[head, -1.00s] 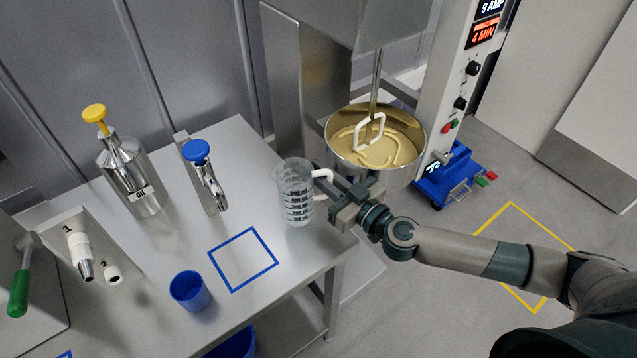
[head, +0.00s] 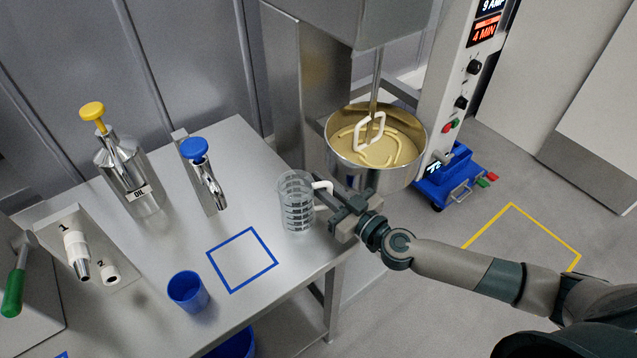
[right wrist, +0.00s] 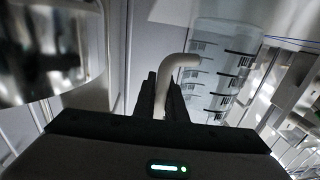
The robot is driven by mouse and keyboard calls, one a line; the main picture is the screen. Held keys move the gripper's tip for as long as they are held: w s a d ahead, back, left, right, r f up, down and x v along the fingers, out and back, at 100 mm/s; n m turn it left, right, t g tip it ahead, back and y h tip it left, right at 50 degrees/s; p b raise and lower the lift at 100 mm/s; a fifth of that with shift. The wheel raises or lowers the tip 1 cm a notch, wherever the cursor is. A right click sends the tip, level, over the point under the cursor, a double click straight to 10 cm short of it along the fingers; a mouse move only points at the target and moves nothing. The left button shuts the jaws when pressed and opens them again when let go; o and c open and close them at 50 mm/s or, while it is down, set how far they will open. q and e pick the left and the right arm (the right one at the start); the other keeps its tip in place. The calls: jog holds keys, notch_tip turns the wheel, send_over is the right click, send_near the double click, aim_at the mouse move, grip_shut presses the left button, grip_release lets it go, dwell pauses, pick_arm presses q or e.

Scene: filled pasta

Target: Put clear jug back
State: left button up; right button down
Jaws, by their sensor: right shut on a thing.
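The clear jug (head: 297,205) has dark level marks and a white handle (head: 322,187). It is upright at the right edge of the steel table, right of the blue square outline (head: 243,259). My right gripper (head: 338,204) is shut on the jug's handle from the right. In the right wrist view the fingers (right wrist: 166,97) grip the pale handle, with the jug (right wrist: 222,70) to the right of them. I cannot tell whether the jug's base touches the table. My left gripper is not in view.
A blue cup (head: 188,291) stands left of the outline. A blue-topped tap (head: 203,175) and a yellow-topped oil can (head: 127,165) stand farther back. The mixer bowl (head: 375,165) with dough is close behind my right gripper. The outlined square is empty.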

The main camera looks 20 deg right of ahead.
jog(key=c, duration=1.8)
grip_release()
jog(key=b+v, duration=0.2)
jog(key=v, duration=0.8)
jog(key=shift+s+d, duration=0.1)
jog(key=shift+s, duration=0.1)
jog(key=shift+b+v, duration=0.4)
jog(key=shift+v, duration=0.4)
jog(key=shift+r, duration=0.1)
